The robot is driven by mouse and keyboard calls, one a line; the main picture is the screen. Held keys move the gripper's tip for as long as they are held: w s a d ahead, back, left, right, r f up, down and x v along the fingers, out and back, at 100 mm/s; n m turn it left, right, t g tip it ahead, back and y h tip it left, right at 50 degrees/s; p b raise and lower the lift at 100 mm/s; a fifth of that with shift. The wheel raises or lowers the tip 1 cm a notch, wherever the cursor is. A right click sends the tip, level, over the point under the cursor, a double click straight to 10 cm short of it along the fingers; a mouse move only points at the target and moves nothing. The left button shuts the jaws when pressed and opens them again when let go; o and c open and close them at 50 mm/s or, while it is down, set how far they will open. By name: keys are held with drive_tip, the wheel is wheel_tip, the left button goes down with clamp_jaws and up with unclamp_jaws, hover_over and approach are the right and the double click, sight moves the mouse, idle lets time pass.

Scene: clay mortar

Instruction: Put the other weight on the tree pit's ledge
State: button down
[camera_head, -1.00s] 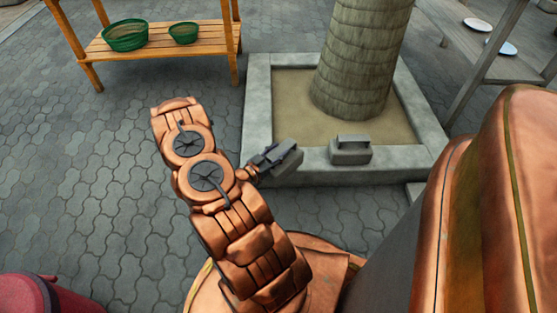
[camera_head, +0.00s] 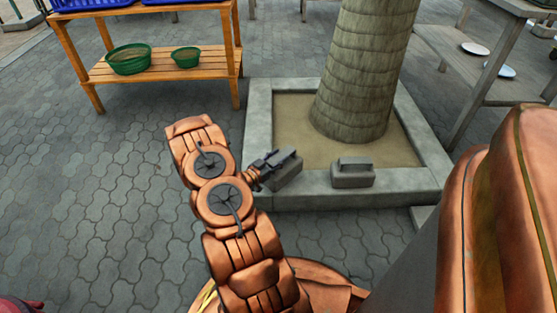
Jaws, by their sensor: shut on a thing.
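The tree pit's ledge (camera_head: 400,188) is a square grey stone rim around sand and a tree trunk (camera_head: 363,70). One grey weight (camera_head: 352,173) with a handle sits on the front part of the ledge, right of centre. The other grey weight (camera_head: 284,172) is at the front left corner of the ledge. My gripper (camera_head: 276,161) is shut on this weight near its top. The weight overlaps the ledge corner in the picture; I cannot tell whether it rests on the stone or hangs just above it. The fingertips are small and partly hidden against the weight.
A wooden shelf (camera_head: 165,68) with two green bowls (camera_head: 128,59) stands at the back left. A grey table (camera_head: 480,55) with white plates stands at the right. Paved ground (camera_head: 90,190) left of the pit is clear.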

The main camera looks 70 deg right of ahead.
drive_tip(key=shift+f+b, duration=0.95)
drive_tip(key=shift+f, duration=0.6)
drive_tip(key=c, duration=0.6)
unclamp_jaws()
drive_tip(key=shift+f, duration=0.1)
drive_tip(key=p+v, duration=0.4)
drive_tip(key=v, duration=0.8)
